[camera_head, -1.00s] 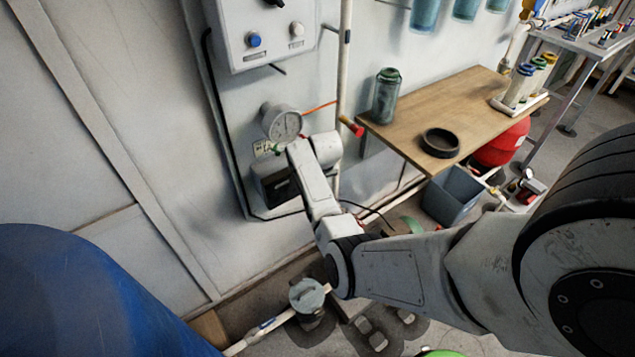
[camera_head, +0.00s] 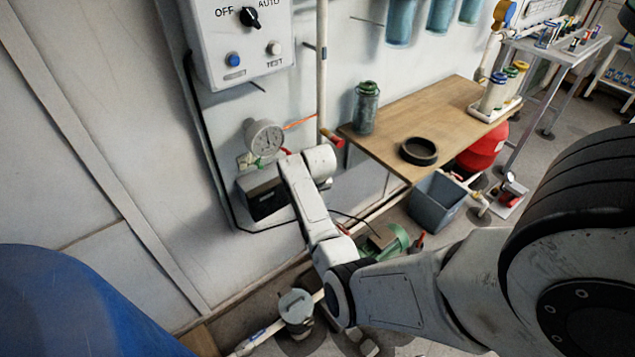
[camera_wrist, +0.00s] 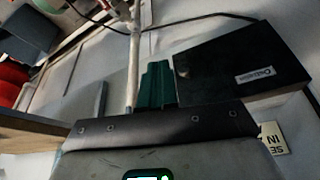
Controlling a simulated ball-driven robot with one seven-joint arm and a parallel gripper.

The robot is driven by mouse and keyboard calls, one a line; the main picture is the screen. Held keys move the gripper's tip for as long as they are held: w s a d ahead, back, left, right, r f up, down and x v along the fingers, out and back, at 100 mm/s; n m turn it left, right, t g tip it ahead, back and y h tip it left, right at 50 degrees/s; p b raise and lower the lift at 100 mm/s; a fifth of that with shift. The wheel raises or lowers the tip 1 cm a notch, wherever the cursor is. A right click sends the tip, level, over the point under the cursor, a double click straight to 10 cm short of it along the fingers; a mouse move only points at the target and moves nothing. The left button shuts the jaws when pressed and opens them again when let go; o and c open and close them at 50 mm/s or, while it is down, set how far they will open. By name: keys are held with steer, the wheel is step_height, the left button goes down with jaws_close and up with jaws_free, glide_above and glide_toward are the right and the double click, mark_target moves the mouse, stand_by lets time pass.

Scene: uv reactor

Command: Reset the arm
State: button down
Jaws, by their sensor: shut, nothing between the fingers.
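My arm reaches across the head view toward the wall, its last white links in front of the pipe and gauge. My gripper is hidden behind the wrist in the head view. In the wrist view my gripper (camera_wrist: 158,84) shows as teal fingers, close together and empty. They point toward the wall, beside a black box (camera_wrist: 240,62) with a small label. That box (camera_head: 262,198) is on the wall below the gauge in the head view. I cannot tell whether the fingers touch anything.
A control box (camera_head: 238,45) with a knob is on the wall above the pressure gauge (camera_head: 264,137). A wooden shelf (camera_head: 455,115) holds a green bottle (camera_head: 366,108) and a black ring (camera_head: 418,151). A blue drum (camera_head: 70,305) fills the lower left. A grey bin (camera_head: 437,200) stands below the shelf.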

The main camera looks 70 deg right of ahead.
steer(key=v, duration=0.7)
steer(key=shift+s+d, duration=0.3)
steer(key=shift+s, duration=0.1)
steer(key=shift+r, duration=0.15)
steer(key=s+a+n+y, duration=0.1)
steer(key=s+a+n, duration=0.2)
steer(key=a, duration=0.8)
steer(key=s+a+f+n+g+y, duration=0.1)
steer(key=s+a+n, duration=0.2)
steer(key=a, duration=0.9)
steer(key=s+a+n+y, duration=0.1)
steer(key=s+a+n, duration=0.2)
steer(key=s+a, duration=0.4)
steer(key=a, duration=0.5)
steer(key=shift+f+n+g, duration=0.15)
steer(key=shift+n+g, duration=0.15)
steer(key=shift+d, duration=0.1)
